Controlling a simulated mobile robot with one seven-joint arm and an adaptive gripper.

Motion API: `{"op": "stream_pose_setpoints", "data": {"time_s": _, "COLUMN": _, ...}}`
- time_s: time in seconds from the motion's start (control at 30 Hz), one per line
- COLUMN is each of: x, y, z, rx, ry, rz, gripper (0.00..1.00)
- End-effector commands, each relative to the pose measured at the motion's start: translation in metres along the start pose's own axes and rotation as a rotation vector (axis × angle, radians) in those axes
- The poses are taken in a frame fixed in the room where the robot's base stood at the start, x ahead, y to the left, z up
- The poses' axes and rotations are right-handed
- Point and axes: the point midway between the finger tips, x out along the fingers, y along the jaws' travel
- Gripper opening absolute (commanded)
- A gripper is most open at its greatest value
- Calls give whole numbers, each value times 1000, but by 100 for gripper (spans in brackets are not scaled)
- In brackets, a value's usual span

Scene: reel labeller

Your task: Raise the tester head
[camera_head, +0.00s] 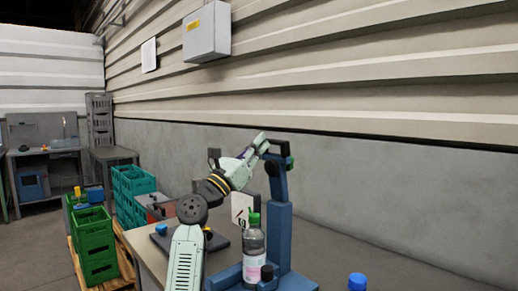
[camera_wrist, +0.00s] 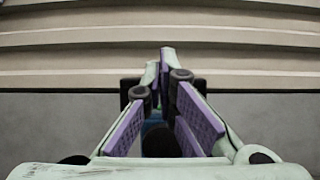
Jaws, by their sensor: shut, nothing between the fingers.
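The tester is a blue stand (camera_head: 278,235) on the table, with a column and a dark head (camera_head: 277,150) at its top. My gripper (camera_head: 261,141) is shut and empty, at the top of the tester, right beside the dark head. I cannot tell whether it touches. In the wrist view my gripper (camera_wrist: 164,58) shows its purple pads meeting at the tips. A dark and blue part shows behind and between the fingers there, partly hidden. A clear bottle (camera_head: 253,243) with a green cap and pale label stands at the tester's base, in front of the column.
The table (camera_head: 153,258) carries a dark flat device (camera_head: 215,240) left of the tester. A blue cap (camera_head: 357,281) shows at the bottom edge. Green crates (camera_head: 95,245) and teal crates (camera_head: 133,190) stand at the left. A ribbed wall (camera_head: 350,70) rises behind.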

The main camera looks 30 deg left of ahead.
Motion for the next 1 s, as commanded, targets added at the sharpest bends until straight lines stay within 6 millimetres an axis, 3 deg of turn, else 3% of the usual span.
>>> {"op": "stream_pose_setpoints", "data": {"time_s": 0.77, "x": 9, "y": 2, "z": -2, "rx": -1, "ry": 67, "rz": -1, "gripper": 0}}
{"op": "stream_pose_setpoints", "data": {"time_s": 1.0, "x": 13, "y": 0, "z": 7, "rx": -2, "ry": 66, "rz": -3, "gripper": 0}}
